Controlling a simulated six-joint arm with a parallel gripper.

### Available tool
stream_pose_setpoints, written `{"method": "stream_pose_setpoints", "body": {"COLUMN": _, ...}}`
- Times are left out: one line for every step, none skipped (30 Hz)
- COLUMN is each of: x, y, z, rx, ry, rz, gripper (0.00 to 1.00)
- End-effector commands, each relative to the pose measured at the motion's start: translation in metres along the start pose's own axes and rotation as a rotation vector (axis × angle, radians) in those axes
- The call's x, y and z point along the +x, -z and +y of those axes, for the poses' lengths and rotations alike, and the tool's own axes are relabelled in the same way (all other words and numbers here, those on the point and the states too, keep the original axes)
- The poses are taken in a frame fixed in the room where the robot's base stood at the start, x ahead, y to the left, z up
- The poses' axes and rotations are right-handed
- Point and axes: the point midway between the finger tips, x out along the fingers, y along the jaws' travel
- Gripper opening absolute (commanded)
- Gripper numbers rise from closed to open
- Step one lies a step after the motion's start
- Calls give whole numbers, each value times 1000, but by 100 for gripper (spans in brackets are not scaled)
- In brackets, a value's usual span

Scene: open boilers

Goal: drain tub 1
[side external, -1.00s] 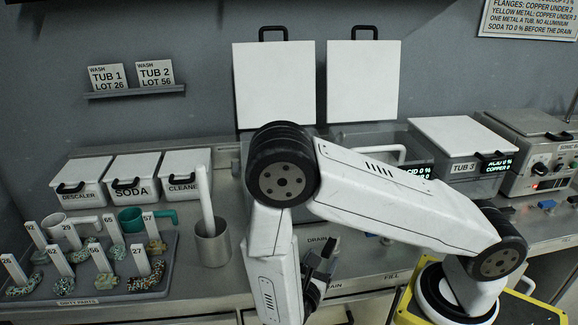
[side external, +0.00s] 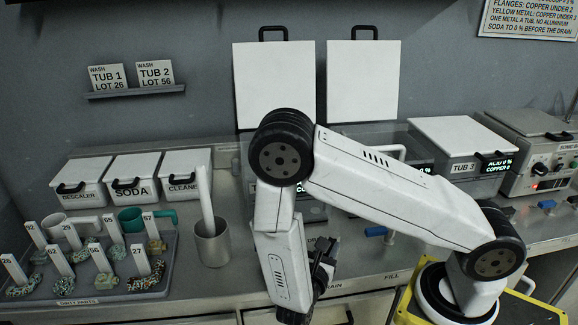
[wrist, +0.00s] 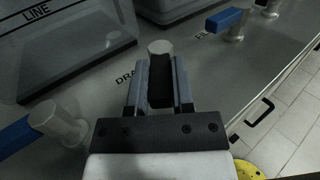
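My gripper (wrist: 160,88) points down at the counter by a "DRAIN" label (wrist: 125,78), partly covered. Its two fingers stand a short way apart. A dark bar fills the gap between them, seemingly a valve handle running to the pale post (wrist: 160,47) just beyond the fingertips. I cannot tell if the fingers press on it. In the side view my gripper (side external: 322,266) is low at the counter's front, and the valve there is hidden. The "TUB 1" lot card (side external: 106,78) is on the wall shelf. Which tub this valve serves is not readable.
Blue-handled valves stand on either side in the wrist view, left (wrist: 60,122) and upper right (wrist: 228,20). In the side view, a blue handle (side external: 376,231) is right of my gripper. A metal cup (side external: 212,244) and parts tray (side external: 175,262) are left. Tub 3 (side external: 462,150) is right.

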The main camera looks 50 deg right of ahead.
Motion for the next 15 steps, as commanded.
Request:
{"method": "stream_pose_setpoints", "body": {"x": 0, "y": 0, "z": 0, "rx": 0, "ry": 0, "rz": 0, "gripper": 8}}
{"method": "stream_pose_setpoints", "body": {"x": 0, "y": 0, "z": 0, "rx": 0, "ry": 1, "rz": 0, "gripper": 0}}
{"method": "stream_pose_setpoints", "body": {"x": 0, "y": 0, "z": 0, "rx": 0, "ry": 1, "rz": 0, "gripper": 0}}
{"method": "stream_pose_setpoints", "body": {"x": 0, "y": 0, "z": 0, "rx": 0, "ry": 1, "rz": 0, "gripper": 0}}
{"method": "stream_pose_setpoints", "body": {"x": 0, "y": 0, "z": 0, "rx": 0, "ry": 1, "rz": 0, "gripper": 0}}
{"method": "stream_pose_setpoints", "body": {"x": 0, "y": 0, "z": 0, "rx": 0, "ry": 1, "rz": 0, "gripper": 0}}
{"method": "stream_pose_setpoints", "body": {"x": 0, "y": 0, "z": 0, "rx": 0, "ry": 3, "rz": 0, "gripper": 0}}
{"method": "stream_pose_setpoints", "body": {"x": 0, "y": 0, "z": 0, "rx": 0, "ry": 6, "rz": 0, "gripper": 0}}
{"method": "stream_pose_setpoints", "body": {"x": 0, "y": 0, "z": 1, "rx": 0, "ry": 13, "rz": 0, "gripper": 0}}
{"method": "stream_pose_setpoints", "body": {"x": 0, "y": 0, "z": 1, "rx": 0, "ry": 21, "rz": -1, "gripper": 0}}
{"method": "stream_pose_setpoints", "body": {"x": 0, "y": 0, "z": 2, "rx": 1, "ry": 33, "rz": -1, "gripper": 0}}
{"method": "stream_pose_setpoints", "body": {"x": 0, "y": 0, "z": 3, "rx": 3, "ry": 52, "rz": -1, "gripper": 0}}
{"method": "stream_pose_setpoints", "body": {"x": 1, "y": 0, "z": 4, "rx": 3, "ry": 68, "rz": -1, "gripper": 0}}
{"method": "stream_pose_setpoints", "body": {"x": 1, "y": 0, "z": 4, "rx": 3, "ry": 87, "rz": -1, "gripper": 0}}
{"method": "stream_pose_setpoints", "body": {"x": 1, "y": 0, "z": 6, "rx": 4, "ry": 115, "rz": -2, "gripper": 0}}
